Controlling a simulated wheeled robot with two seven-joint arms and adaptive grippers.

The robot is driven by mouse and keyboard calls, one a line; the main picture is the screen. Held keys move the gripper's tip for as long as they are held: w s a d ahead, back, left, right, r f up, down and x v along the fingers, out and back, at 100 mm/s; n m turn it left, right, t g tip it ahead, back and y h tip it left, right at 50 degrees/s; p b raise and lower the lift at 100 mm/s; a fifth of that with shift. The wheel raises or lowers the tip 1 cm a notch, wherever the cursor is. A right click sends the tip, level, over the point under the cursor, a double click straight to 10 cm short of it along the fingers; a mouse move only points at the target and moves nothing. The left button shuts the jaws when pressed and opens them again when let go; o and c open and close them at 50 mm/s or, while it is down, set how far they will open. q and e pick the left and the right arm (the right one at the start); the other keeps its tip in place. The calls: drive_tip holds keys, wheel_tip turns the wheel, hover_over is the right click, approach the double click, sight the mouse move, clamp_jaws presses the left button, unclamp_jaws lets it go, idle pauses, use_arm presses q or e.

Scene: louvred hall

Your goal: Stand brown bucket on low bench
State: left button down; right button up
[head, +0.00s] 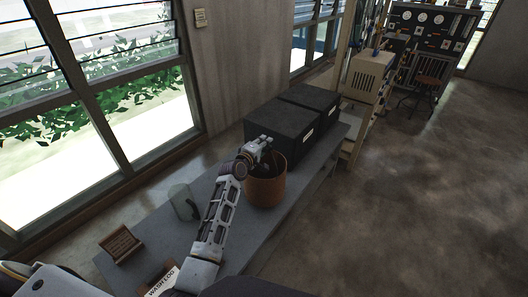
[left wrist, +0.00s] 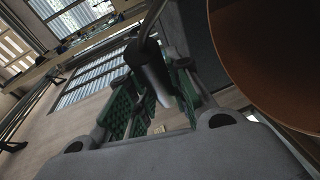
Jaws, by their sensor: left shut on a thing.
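The brown bucket (head: 265,190) is upright at the front edge of the grey low bench (head: 230,242), just before the black boxes. I cannot tell whether its base touches the bench top. My left gripper (head: 262,149) is above the bucket's rim, shut on the bucket's handle. In the left wrist view the green-padded fingers (left wrist: 150,98) close around the handle's dark grip (left wrist: 148,72), and the bucket's brown wall (left wrist: 275,65) fills the upper right. My right gripper is not in view.
Two black boxes (head: 283,125) stand on the bench behind the bucket. A translucent mug (head: 184,202), a small brown rack (head: 121,243) and a "WASH LOG" card (head: 163,284) lie nearer. Louvred windows (head: 85,75) line the left. Floor (head: 400,210) at right is clear.

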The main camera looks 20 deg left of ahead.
use_arm(q)
wheel_tip(320, 180, down, 4)
drive_tip(key=shift+r+b, duration=0.1)
drive_tip(key=shift+b, duration=0.3)
drive_tip(key=c, duration=1.4)
unclamp_jaws()
drive_tip(key=shift+o, duration=0.4)
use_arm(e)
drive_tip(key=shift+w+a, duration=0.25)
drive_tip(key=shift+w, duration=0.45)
use_arm(q)
drive_tip(key=shift+r, duration=0.1)
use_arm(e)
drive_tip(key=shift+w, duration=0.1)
